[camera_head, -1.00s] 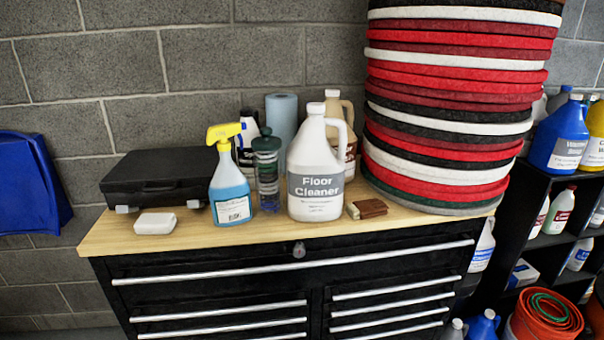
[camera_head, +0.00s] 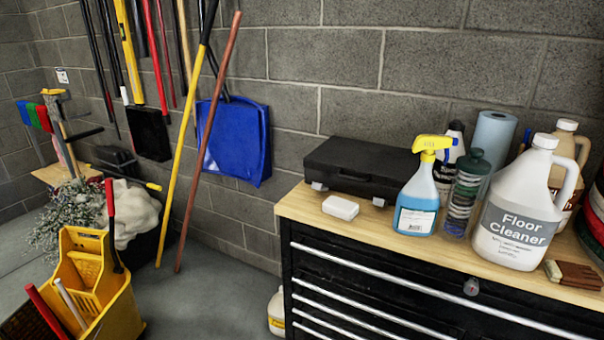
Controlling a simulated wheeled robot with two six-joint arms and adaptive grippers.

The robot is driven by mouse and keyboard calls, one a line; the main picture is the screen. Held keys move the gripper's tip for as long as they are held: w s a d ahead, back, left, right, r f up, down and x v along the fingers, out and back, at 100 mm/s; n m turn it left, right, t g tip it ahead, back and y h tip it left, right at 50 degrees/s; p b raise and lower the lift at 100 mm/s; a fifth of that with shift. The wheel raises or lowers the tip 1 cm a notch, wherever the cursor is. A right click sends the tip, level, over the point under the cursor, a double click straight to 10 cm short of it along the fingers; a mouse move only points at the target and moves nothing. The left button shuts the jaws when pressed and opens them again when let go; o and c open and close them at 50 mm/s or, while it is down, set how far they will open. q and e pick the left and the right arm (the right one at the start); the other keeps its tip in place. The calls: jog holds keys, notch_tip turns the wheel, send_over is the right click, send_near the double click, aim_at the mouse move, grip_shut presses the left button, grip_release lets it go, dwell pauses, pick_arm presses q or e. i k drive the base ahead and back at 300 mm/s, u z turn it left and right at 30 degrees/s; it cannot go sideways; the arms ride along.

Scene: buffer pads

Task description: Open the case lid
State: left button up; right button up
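The black case (camera_head: 362,166) lies flat on the wooden top of the tool cabinet, near its back left part by the wall. Its lid is shut. Two light latches show on its front edge, the left latch (camera_head: 319,186) and the right latch (camera_head: 378,201). A white soap-like block (camera_head: 340,208) lies in front of the case, and a spray bottle (camera_head: 418,198) with blue liquid stands at its right, covering part of its right end. Neither of my grippers is in view.
A green-capped clear bottle (camera_head: 463,195), a floor cleaner jug (camera_head: 522,210) and a brown brush-like item (camera_head: 574,275) stand right on the cabinet top (camera_head: 300,208). A yellow mop bucket (camera_head: 88,285) stands on the floor at left. Poles lean on the wall near a blue dustpan (camera_head: 235,140).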

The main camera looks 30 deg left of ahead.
aim_at(388, 166)
jog(key=u, duration=0.1)
jog(key=k, duration=1.2)
jog(key=u, duration=0.15)
jog(key=i, duration=1.75)
jog(key=z, duration=0.85)
